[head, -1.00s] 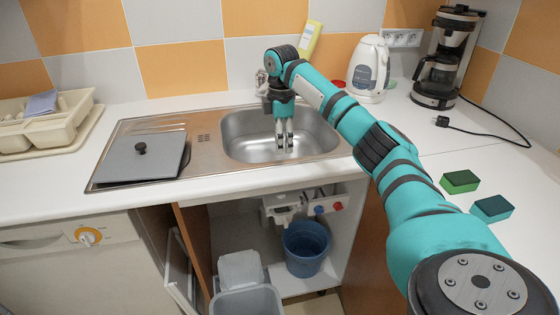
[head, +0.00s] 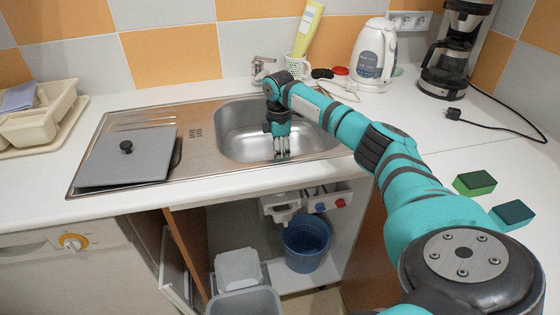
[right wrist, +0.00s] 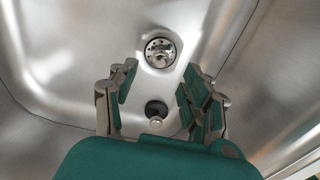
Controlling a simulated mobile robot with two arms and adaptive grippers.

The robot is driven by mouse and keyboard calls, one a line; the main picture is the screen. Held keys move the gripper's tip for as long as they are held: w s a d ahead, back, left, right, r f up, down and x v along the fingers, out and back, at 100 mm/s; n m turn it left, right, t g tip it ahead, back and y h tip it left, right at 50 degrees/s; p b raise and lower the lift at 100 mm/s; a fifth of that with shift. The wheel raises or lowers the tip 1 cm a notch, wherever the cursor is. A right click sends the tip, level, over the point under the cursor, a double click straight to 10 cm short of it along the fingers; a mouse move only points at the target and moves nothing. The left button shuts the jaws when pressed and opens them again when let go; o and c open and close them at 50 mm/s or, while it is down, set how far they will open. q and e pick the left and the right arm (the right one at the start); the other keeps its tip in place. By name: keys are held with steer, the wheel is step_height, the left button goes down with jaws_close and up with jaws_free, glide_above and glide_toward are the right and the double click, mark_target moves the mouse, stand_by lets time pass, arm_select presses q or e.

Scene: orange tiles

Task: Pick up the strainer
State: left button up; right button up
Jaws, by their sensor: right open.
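In the right wrist view, a small dark round piece with a metal knob (right wrist: 155,113) lies on the sink floor between my fingers, seemingly the strainer. Beyond it is the round perforated drain (right wrist: 160,53), clear of the fingers. My right gripper (right wrist: 160,88) is open, with one finger to the left of the knobbed piece and the others to its right, not visibly touching it. In the head view my right gripper (head: 281,154) points down into the steel sink (head: 236,135), and the small piece cannot be made out there. My left gripper is not in view.
A grey lid (head: 130,160) lies on the drainboard left of the basin. The faucet (head: 262,68), a white cup with holes (head: 297,68) and a kettle (head: 374,55) stand behind. Two sponges (head: 475,183) lie on the right counter. Basin walls surround the gripper.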

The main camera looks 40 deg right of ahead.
steer(key=shift+d+f, duration=0.1)
steer(key=shift+f, duration=2.85)
jaws_close()
